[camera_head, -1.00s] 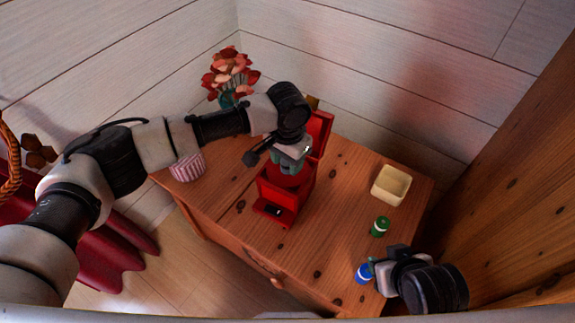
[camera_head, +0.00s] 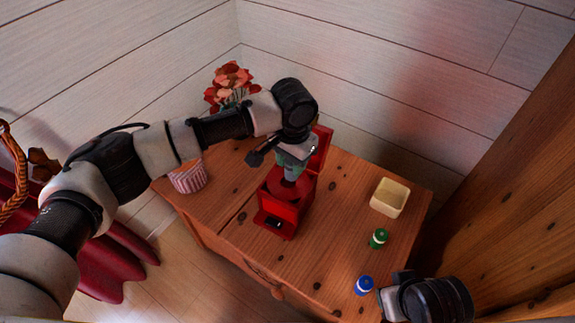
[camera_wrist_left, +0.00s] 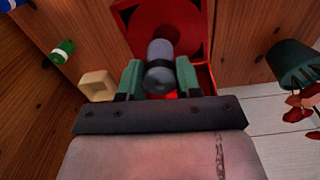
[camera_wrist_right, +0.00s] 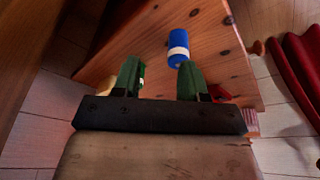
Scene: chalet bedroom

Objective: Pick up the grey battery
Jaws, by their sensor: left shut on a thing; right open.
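The grey battery (camera_wrist_left: 160,62) is between the green fingers of my left gripper (camera_wrist_left: 160,80), which is shut on it. In the head view the battery (camera_head: 291,173) shows below the left gripper (camera_head: 293,156), over the red box (camera_head: 280,207) with its lid up. The left wrist view shows the red round inside of the box (camera_wrist_left: 165,22) beyond the battery. I cannot tell whether the battery still touches the box. My right gripper (camera_wrist_right: 160,80) is open and empty near the dresser's front right corner, with the blue battery (camera_wrist_right: 178,48) beyond its fingertips.
On the wooden dresser (camera_head: 325,255) stand a green battery (camera_head: 378,238), the blue battery (camera_head: 364,285), a cream open bin (camera_head: 389,197), a pink striped cup (camera_head: 188,177) and a vase of red flowers (camera_head: 230,86). A wooden wall rises at the right.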

